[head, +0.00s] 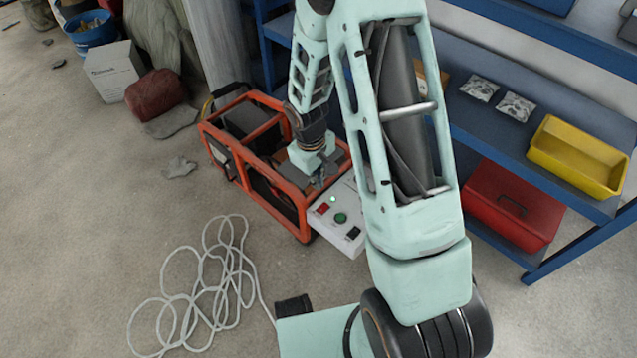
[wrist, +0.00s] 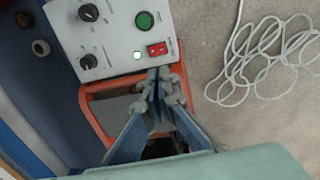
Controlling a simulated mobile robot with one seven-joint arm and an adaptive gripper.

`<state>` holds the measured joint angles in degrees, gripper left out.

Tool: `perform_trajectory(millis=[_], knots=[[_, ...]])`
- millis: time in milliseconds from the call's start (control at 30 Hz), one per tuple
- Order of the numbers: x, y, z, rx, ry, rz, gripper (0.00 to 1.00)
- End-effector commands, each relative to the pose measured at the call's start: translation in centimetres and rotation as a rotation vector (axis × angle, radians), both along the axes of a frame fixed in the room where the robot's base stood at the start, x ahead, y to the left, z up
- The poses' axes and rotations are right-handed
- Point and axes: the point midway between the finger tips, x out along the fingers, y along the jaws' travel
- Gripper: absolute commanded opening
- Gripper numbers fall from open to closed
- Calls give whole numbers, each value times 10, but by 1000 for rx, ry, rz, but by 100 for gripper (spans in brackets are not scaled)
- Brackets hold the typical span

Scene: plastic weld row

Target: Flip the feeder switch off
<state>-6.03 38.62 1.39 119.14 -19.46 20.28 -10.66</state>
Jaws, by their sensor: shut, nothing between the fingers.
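A white control panel (head: 330,225) sits at the orange frame. The red switch (head: 322,209) also shows in the head view. The labels are too small to read, and I cannot tell the switch's position. My gripper (wrist: 160,73) is shut and empty, its tips just short of the red switch at the panel's edge. I cannot tell whether they touch the panel. In the head view my gripper (head: 318,183) is partly hidden.
The orange frame (head: 305,222) stands beside blue shelving (head: 500,140) with a yellow bin (head: 580,157) and a red box (head: 512,203). A loose white cable (head: 190,298) lies on the floor at the left.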

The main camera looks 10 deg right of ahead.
Motion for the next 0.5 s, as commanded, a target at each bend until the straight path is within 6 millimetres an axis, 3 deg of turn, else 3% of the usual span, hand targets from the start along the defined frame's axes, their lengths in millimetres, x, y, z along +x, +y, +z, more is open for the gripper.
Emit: perform_trajectory(millis=[500], knots=[[-8,-9,2,1,14,1,0]])
